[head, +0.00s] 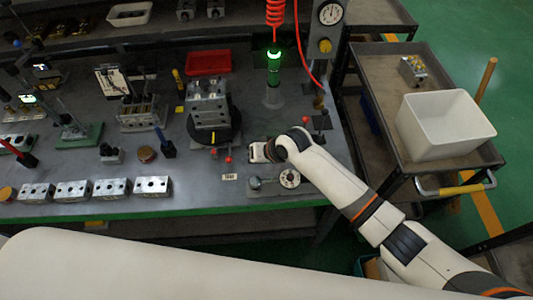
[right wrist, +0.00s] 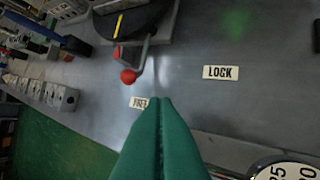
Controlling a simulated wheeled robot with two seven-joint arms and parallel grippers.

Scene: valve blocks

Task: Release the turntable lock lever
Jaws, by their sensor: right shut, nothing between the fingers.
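The lock lever (right wrist: 143,58) is a grey bent bar with a red ball knob (right wrist: 128,76) in the right wrist view. The ball is near the FREE label (right wrist: 139,102) and apart from the LOCK label (right wrist: 220,72). In the head view the red knob (head: 228,159) is in front of the black turntable (head: 236,130), which bears a metal valve block (head: 209,101). My right gripper (right wrist: 163,101) has its green fingers pressed together, empty, just short of the FREE label. It shows right of the lever in the head view (head: 256,152). My left gripper is out of view.
A plate with a round dial (head: 290,178) lies right of the FREE label. A green-lit post (head: 273,78) stands behind my right gripper. Several small metal blocks (head: 112,188) line the front edge at left. A red tray (head: 208,62) sits behind the turntable.

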